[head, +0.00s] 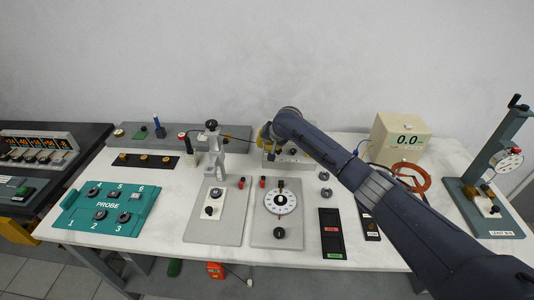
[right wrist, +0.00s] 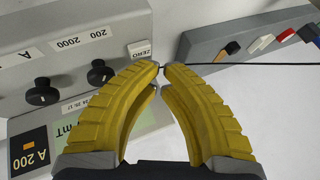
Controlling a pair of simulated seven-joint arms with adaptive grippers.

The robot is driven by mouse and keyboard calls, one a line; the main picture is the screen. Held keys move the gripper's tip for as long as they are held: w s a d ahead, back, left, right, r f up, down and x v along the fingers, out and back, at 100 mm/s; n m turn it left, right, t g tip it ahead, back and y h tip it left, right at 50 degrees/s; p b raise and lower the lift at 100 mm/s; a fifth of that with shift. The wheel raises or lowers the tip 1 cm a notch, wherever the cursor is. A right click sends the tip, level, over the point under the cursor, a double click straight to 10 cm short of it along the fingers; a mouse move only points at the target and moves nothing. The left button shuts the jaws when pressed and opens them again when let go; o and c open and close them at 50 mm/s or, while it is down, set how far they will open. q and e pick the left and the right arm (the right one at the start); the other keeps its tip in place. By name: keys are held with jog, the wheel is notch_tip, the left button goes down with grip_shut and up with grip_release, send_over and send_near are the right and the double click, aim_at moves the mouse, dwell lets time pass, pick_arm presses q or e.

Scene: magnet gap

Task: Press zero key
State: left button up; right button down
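In the right wrist view, a small pale key marked ZERO (right wrist: 141,50) sits on the grey instrument box (right wrist: 70,45), at the box's edge beside two black knobs. My right gripper (right wrist: 160,67) has yellow fingers that curve in until their tips nearly meet, with nothing between them. In that view the tips are just right of and below the key; I cannot tell whether they touch it. In the head view, the right gripper (head: 266,136) is at the grey box (head: 291,154), mostly hidden behind my arm, and the key cannot be made out. My left gripper is not in view.
A grey bar (right wrist: 235,40) with coloured parts and a black cable lie near the fingertips in the wrist view.

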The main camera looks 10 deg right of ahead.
jog(key=shift+r, duration=0.25)
jog(key=shift+r, duration=2.5)
